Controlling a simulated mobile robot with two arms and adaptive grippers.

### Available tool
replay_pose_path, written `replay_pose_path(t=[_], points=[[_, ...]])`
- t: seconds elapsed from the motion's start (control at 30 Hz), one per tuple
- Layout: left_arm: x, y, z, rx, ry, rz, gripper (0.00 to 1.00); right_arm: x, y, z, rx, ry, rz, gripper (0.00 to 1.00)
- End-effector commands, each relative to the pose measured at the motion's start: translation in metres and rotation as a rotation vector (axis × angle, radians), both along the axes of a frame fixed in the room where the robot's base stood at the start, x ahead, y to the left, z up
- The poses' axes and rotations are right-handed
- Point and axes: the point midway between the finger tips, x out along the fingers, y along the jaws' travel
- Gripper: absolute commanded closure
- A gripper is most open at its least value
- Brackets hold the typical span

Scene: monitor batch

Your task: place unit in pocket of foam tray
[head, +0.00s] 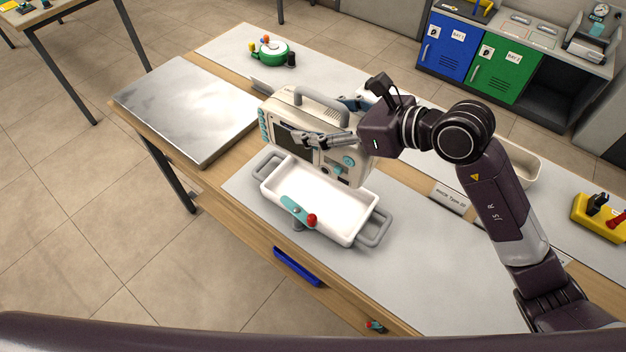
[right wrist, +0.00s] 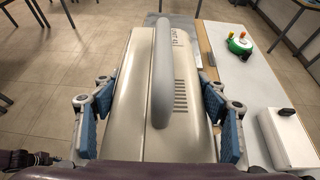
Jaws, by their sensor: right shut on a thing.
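The unit is a cream monitor (head: 312,150) with a dark screen, a teal knob and a grey top handle. It is upright, slightly tilted in the head view. My right gripper (head: 322,122) is shut on it, one finger across the screen side and one behind. In the right wrist view the blue-padded fingers flank the unit's casing (right wrist: 185,70). A white tray (head: 290,206) with a hollow centre and grey end handles lies just in front of and below the unit, whose lower edge overlaps the tray's back rim in the picture. I cannot tell whether they touch. My left gripper is out of view.
A teal lever with a red knob (head: 311,220) sits at the tray's front rim. A grey metal plate (head: 190,105) lies to the left. A green round device (head: 270,53) stands at the back. A cream bin (head: 525,163) is partly behind my arm. The front right bench is clear.

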Motion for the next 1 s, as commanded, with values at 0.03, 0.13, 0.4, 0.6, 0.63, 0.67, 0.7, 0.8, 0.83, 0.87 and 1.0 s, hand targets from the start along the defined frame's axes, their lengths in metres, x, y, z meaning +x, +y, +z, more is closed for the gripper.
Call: replay_pose_path(t=[0.03, 0.13, 0.4, 0.6, 0.63, 0.67, 0.7, 0.8, 0.83, 0.87, 1.0], points=[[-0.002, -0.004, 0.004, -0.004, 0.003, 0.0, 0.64, -0.001, 0.0, -0.01, 0.005, 0.005, -0.001, 0.91], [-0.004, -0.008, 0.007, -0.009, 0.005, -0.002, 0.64, -0.001, 0.001, -0.033, 0.006, 0.005, -0.001, 0.91], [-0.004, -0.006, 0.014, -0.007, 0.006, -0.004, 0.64, 0.0, 0.0, -0.095, 0.004, 0.001, -0.002, 0.91], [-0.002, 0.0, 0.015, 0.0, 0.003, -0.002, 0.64, 0.0, 0.001, -0.126, 0.006, -0.003, -0.001, 0.91], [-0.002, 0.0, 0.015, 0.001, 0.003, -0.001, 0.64, 0.0, 0.001, -0.128, 0.006, -0.004, 0.0, 0.91], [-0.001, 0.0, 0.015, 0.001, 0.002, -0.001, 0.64, 0.0, 0.001, -0.129, 0.005, -0.005, 0.0, 0.91], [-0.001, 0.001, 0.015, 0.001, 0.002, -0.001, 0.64, 0.0, 0.001, -0.131, 0.007, -0.004, 0.0, 0.91], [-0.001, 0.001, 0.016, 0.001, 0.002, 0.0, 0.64, 0.0, 0.001, -0.138, 0.006, -0.004, 0.0, 0.91], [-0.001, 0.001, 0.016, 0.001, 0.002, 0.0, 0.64, 0.0, 0.001, -0.142, 0.006, -0.003, 0.0, 0.91], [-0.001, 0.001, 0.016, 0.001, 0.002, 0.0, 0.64, 0.0, 0.001, -0.146, 0.005, -0.001, -0.001, 0.91], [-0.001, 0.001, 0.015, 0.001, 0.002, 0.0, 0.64, 0.0, 0.001, -0.166, 0.006, -0.002, -0.001, 0.91]])
